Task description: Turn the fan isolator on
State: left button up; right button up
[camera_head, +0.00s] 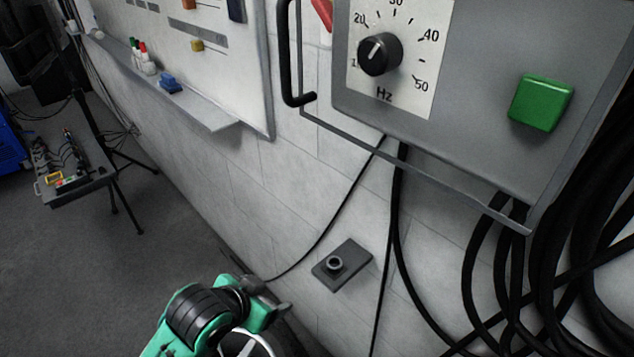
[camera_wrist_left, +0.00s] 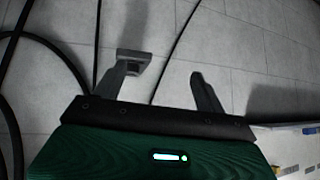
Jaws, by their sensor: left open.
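No label in view names the fan isolator. A dark grey wall plate with a round knob (camera_head: 342,265) sits low on the wall, and the plate also shows in the left wrist view (camera_wrist_left: 134,56), partly behind one finger. A grey control box (camera_head: 480,110) above it carries a black Hz dial (camera_head: 380,54) and a green square button (camera_head: 541,102). A red part (camera_head: 323,13) is cut off by the top edge. My left gripper (camera_head: 268,294) is left of and below the plate, open and empty; its spread fingers show in the wrist view (camera_wrist_left: 158,88). My right gripper is out of view.
A black bar handle (camera_head: 288,60) stands out left of the control box. Black cables (camera_head: 495,270) hang below and right of it. A whiteboard with a ledge (camera_head: 190,105) is on the left wall.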

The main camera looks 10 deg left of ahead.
pick_arm(q)
jog(key=w+d+r+m+t+h, duration=0.2)
jog(key=w+r+m+h, duration=0.15)
jog(key=r, duration=0.85)
jog(key=w+d+r+m+t+h, duration=0.25)
jog(key=w+r, duration=0.25)
jog(key=r, duration=0.7)
jog(key=s+a+r+m+t+h, duration=0.1)
jog(key=s+a+r+m, duration=0.15)
jog(key=r, duration=0.85)
jog(key=s+a+r+m+t, duration=0.1)
jog(key=s+a+r+m, duration=0.15)
jog(key=r, duration=0.95)
jog(key=p+x, duration=1)
jog(key=x, duration=0.3)
jog(key=shift+w+d+r, duration=0.15)
jog(key=shift+w+d, duration=0.05)
jog(key=shift+w, duration=0.2)
